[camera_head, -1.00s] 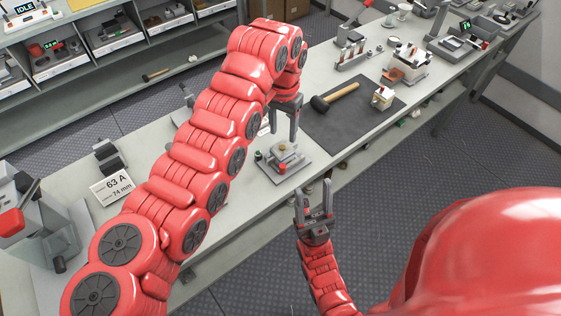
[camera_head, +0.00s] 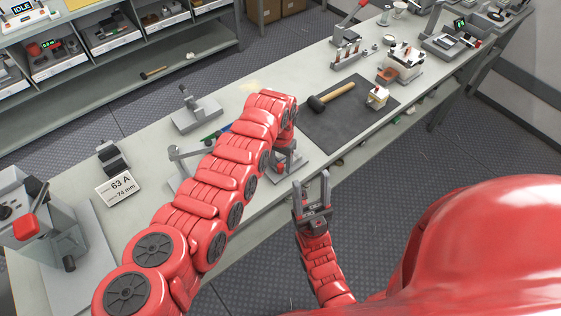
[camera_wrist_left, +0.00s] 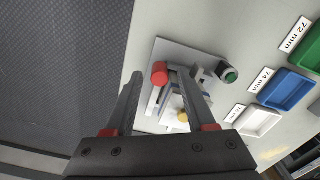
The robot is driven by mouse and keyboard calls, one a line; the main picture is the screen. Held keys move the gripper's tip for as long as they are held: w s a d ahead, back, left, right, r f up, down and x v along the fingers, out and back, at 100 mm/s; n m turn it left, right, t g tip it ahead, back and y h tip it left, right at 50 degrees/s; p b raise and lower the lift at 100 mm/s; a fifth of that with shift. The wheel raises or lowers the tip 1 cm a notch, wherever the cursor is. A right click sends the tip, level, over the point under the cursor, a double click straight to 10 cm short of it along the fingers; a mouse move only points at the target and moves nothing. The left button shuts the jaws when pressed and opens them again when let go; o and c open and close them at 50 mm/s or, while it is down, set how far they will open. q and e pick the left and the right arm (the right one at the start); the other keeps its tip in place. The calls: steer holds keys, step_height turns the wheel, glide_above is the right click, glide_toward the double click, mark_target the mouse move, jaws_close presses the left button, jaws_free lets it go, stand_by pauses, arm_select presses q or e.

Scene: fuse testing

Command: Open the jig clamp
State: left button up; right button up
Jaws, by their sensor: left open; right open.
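The jig (camera_wrist_left: 163,48) is a pale plate with a clamp mechanism, a red-tipped handle (camera_wrist_left: 160,72), a dark-ringed green button (camera_wrist_left: 229,75) and a small yellow piece (camera_wrist_left: 183,117). In the head view, my left arm and gripper cover most of the jig; part of its plate (camera_head: 314,161) shows. My left gripper (camera_wrist_left: 160,78) is open over the jig, the red handle tip appearing between its fingertips. I cannot tell whether the fingers touch it. My right gripper (camera_head: 311,180) is open and empty, in front of the bench edge.
Blue (camera_wrist_left: 287,88) and white (camera_wrist_left: 260,121) trays lie beside the jig. A dark mat (camera_head: 345,127) with a mallet (camera_head: 333,97) lies to its right.

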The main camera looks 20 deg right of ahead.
arm_select(q)
jaws_close()
stand_by(1.4)
